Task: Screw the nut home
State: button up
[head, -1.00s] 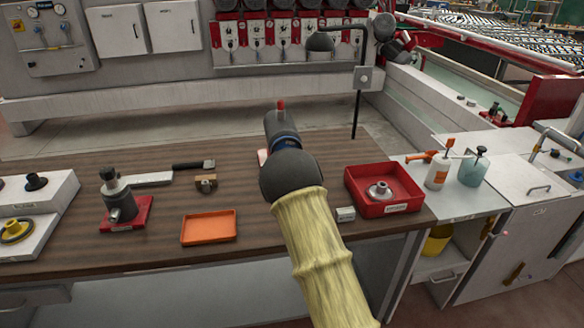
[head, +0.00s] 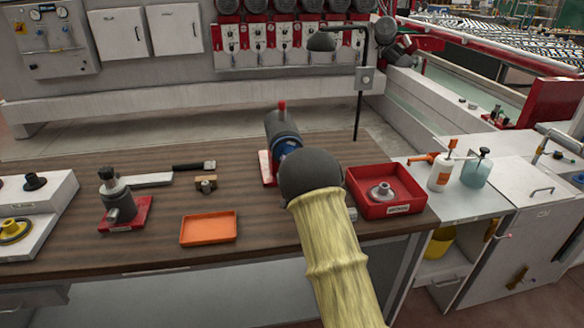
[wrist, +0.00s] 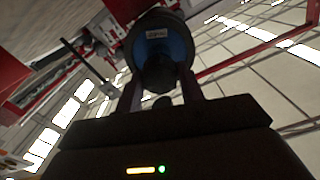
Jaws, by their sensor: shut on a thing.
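A dark grey cylindrical spindle unit (head: 283,126) with a red knob on top and a blue front face stands on a red base (head: 267,167) at mid-bench. In the wrist view its round blue face (wrist: 176,47) with a small label is straight ahead. My gripper (wrist: 160,90) is shut on a dark piece (wrist: 158,74), seemingly the nut, in front of that face. The view is too dark to show its thread or how far it sits on. In the head view my dark round wrist hides the fingers and this piece.
A red tray (head: 407,209) with a grey flanged part (head: 381,192) lies to the right of my wrist. An orange tray (head: 208,229), a small brown block (head: 206,184) and another red-based unit (head: 120,208) stand to the left. A black lamp post (head: 358,110) rises behind.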

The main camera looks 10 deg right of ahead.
jog(key=m+b, duration=1.3)
jog(key=m, duration=1.1)
jog(key=shift+d+m, duration=0.1)
jog(key=shift+m, duration=0.3)
jog(key=o, duration=1.1)
jog(key=shift+c, duration=1.2)
